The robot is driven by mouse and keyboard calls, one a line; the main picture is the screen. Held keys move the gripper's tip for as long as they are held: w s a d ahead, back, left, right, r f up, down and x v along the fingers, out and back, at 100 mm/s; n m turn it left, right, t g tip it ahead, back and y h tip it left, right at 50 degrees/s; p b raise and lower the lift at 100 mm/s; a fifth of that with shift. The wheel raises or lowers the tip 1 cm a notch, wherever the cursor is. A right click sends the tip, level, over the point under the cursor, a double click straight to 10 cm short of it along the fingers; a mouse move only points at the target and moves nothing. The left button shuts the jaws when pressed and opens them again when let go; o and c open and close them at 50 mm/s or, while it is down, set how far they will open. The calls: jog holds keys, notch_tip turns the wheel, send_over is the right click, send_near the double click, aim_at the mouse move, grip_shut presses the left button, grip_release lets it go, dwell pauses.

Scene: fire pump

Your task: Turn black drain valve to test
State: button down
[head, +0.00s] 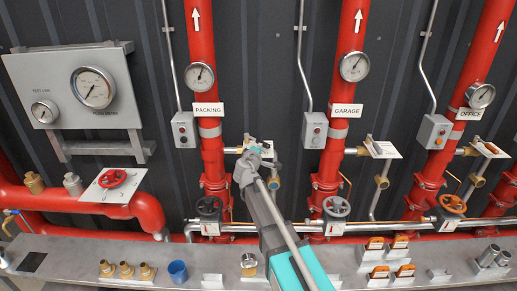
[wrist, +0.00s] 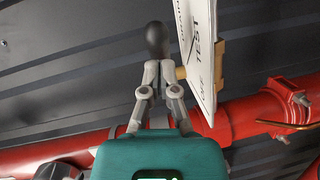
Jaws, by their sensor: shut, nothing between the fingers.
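The black drain valve handle (wrist: 156,40) shows in the wrist view as a rounded black knob just beyond my fingertips. My gripper (wrist: 156,66) is shut with nothing held, its two fingers together below the knob; I cannot tell whether they touch it. A white label plate (wrist: 200,55) stands edge-on to the right of the knob, with TEST readable on it. In the head view my gripper (head: 252,160) is at the drain fitting (head: 268,149) on the PACKING riser, and it hides much of the valve there. The handle's position against the label markings is hard to read.
The red PACKING riser (head: 210,130) stands left of my gripper, the GARAGE riser (head: 338,130) to the right. A black handwheel (head: 209,207) and a grey one (head: 336,207) sit lower. A metal shelf (head: 75,255) with brass fittings and a blue cup (head: 178,271) runs along the front.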

jog(key=p+v, duration=0.2)
jog(key=v, duration=1.1)
jog(key=shift+d+r, duration=0.2)
jog(key=shift+d, duration=0.15)
jog(key=s+d+f+m+g+h, duration=0.1)
jog(key=s+d+f+m+g, duration=0.35)
jog(key=d, duration=0.25)
jog(key=s+d+f+m+g+h, duration=0.1)
jog(key=s+d+f+m+g, duration=0.25)
jog(key=d+f, duration=0.35)
jog(key=s+d+f+m+g+y, duration=0.1)
jog(key=s+f+m+g+y, duration=0.1)
jog(key=s, duration=0.4)
jog(key=s+d+f+m+g+y, duration=0.2)
jog(key=s+f+m+g+y, duration=0.1)
jog(key=s, duration=0.4)
jog(key=g+y+b, duration=0.1)
jog(key=g, duration=0.1)
jog(key=shift+f+g+y, duration=0.2)
jog(key=shift+g+y, duration=0.1)
jog(key=shift+g, duration=0.1)
